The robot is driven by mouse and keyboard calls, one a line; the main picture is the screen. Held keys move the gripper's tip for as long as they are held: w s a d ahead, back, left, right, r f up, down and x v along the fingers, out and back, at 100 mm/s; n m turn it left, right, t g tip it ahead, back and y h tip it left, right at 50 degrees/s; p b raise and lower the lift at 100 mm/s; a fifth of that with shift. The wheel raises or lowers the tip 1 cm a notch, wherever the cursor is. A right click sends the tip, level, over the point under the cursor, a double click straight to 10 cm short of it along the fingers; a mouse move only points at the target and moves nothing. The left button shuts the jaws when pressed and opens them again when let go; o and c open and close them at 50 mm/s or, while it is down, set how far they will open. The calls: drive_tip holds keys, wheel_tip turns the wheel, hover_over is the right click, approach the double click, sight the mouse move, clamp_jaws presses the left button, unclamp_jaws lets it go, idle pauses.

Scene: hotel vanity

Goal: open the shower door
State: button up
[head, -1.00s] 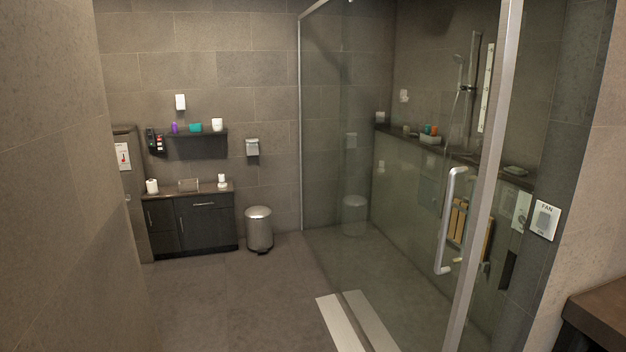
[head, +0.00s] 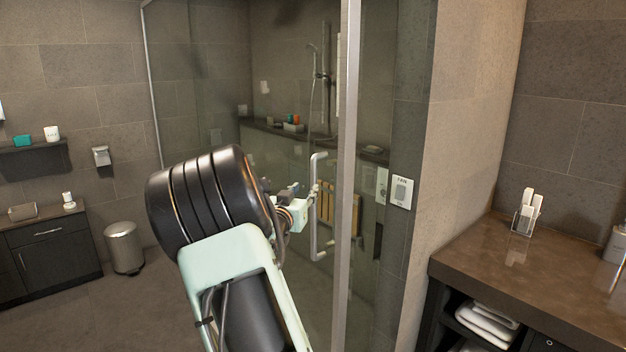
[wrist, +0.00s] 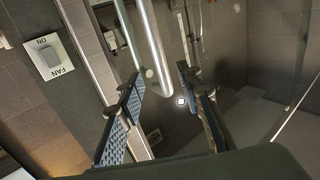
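The shower door (head: 290,285) is a clear glass panel beside a tall metal post (head: 347,130), and it looks closed. Its vertical pull handle (head: 314,232) is a pale metal bar. My gripper (head: 309,191) is at the upper part of the handle in the head view, partly hidden by my arm. In the wrist view my gripper (wrist: 160,82) is open, with a textured blue pad on the left finger. The handle (wrist: 155,45) shows between the lines of the two fingers, near the tips. I cannot tell whether they touch it.
A brown counter (head: 500,258) stands at the right with towels below. A fan switch plate (head: 401,191) is on the wall right of the post; it also shows in the wrist view (wrist: 48,58). A trash bin (head: 124,248) and a dark cabinet (head: 60,247) stand at the left.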

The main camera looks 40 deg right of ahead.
sight(313, 180)
drive_tip(key=p+x, duration=0.2)
drive_tip(key=x, duration=0.8)
drive_tip(key=shift+r, duration=0.1)
drive_tip(key=shift+c, duration=0.5)
clamp_jaws()
